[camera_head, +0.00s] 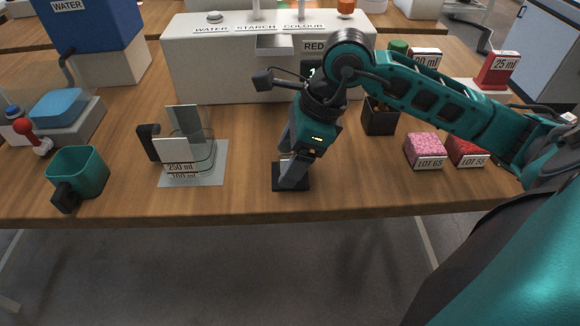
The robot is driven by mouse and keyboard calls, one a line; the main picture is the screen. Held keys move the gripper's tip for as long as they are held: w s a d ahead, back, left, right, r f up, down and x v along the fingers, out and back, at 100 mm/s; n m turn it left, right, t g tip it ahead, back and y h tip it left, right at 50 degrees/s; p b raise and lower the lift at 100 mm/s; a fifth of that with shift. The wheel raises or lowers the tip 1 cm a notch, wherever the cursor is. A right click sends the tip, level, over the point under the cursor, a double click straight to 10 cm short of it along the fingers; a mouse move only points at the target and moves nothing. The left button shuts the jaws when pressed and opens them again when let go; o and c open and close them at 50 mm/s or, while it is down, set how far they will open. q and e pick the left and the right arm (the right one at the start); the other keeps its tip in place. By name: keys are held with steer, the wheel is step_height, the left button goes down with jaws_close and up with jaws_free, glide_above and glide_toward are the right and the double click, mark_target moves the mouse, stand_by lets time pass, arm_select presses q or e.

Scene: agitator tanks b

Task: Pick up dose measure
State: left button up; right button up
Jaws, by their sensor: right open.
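My right gripper (291,168) points down over a small black pad (302,183) near the table's front edge. Its jaws are open. A small pale thing shows between the fingers, mostly hidden by them; it may be the dose measure, but I cannot tell. My left gripper is not in view.
A white dispenser (205,65) labelled WATER, STARCH, COLOUR stands behind my gripper. A teal cup (82,172) stands at the left. A dark open box (379,117) and pink (424,149) and red (466,151) LOT blocks stand right. The front table strip beside the pad is clear.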

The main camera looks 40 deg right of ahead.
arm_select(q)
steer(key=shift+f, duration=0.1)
arm_select(e)
steer(key=c, duration=1.1)
steer(key=shift+o, duration=0.2)
steer(key=shift+r, duration=0.1)
arm_select(q)
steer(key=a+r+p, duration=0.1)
steer(key=p, duration=0.2)
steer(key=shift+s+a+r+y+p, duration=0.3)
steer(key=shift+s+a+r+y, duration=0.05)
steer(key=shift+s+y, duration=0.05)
arm_select(e)
step_height(320, 180, up, 20)
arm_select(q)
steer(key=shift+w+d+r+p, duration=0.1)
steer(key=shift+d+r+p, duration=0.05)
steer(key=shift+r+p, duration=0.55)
arm_select(e)
steer(key=w+a+f+n+g+h, duration=0.2)
steer(key=f+n, duration=0.5)
steer(key=n, duration=0.5)
steer(key=w+a+f+n+g+h, duration=0.1)
steer(key=w+a+f+n+g, duration=0.1)
steer(key=f+n+g, duration=0.2)
steer(key=shift+w+f+n+g+h, duration=0.25)
steer(key=shift+f+n, duration=1.5)
steer(key=shift+n, duration=2.45)
